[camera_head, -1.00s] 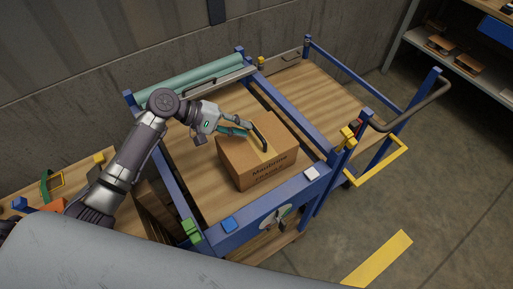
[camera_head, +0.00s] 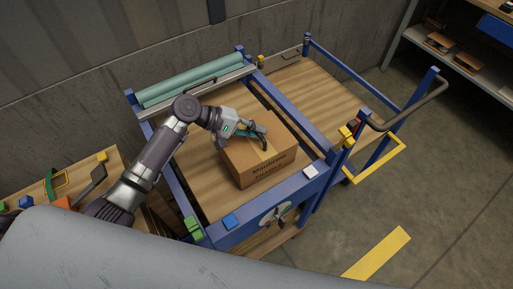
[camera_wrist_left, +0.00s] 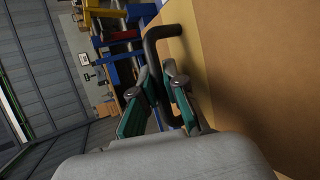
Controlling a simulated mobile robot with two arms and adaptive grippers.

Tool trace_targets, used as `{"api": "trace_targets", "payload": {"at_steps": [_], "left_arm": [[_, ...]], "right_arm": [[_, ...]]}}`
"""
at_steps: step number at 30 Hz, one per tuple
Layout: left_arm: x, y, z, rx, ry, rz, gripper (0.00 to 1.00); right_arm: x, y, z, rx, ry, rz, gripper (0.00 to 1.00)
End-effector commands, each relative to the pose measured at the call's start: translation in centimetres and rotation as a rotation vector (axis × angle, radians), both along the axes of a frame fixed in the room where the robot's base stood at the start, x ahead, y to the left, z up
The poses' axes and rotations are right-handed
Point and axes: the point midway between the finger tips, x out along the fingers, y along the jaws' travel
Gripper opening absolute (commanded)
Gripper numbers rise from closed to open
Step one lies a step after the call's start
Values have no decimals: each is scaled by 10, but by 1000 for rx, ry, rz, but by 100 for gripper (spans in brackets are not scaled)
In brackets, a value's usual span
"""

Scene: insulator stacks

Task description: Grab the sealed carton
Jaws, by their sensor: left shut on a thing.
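The sealed carton (camera_head: 265,172) is a brown box with a tape strip and dark print on its front face. It sits on the wooden deck of the blue cart. A black bar handle (camera_wrist_left: 163,34) stands on its top. My left gripper (camera_head: 260,139) is over the carton's top, its green fingers closed around the handle. In the left wrist view the fingers (camera_wrist_left: 160,88) lie on either side of the handle, and the carton's tan side (camera_wrist_left: 245,60) fills the right. The fingers partly hide the handle in the head view. My right gripper is not in view.
The cart's blue rails (camera_head: 170,160) surround the deck, with teal rolls (camera_head: 190,80) along the back left. A wooden bench with small items (camera_head: 60,182) is at the left. A shelf (camera_head: 455,65) stands at the upper right. The deck's right half is clear.

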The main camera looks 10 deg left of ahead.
Motion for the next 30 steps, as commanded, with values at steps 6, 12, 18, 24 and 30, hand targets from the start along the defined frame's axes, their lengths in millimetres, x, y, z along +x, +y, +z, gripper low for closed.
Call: {"api": "trace_targets", "payload": {"at_steps": [6,12,18,24,30], "left_arm": [[1,-1,4,-5,-6,1,0],[1,-1,6,-5,-6,1,0],[2,0,22,-4,-10,0,0],[2,0,41,-5,-10,0,0],[-13,-6,52,-4,-8,-1,0]], "right_arm": [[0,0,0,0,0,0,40],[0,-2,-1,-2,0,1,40],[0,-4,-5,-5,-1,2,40],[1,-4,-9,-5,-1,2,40],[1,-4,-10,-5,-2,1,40]]}}
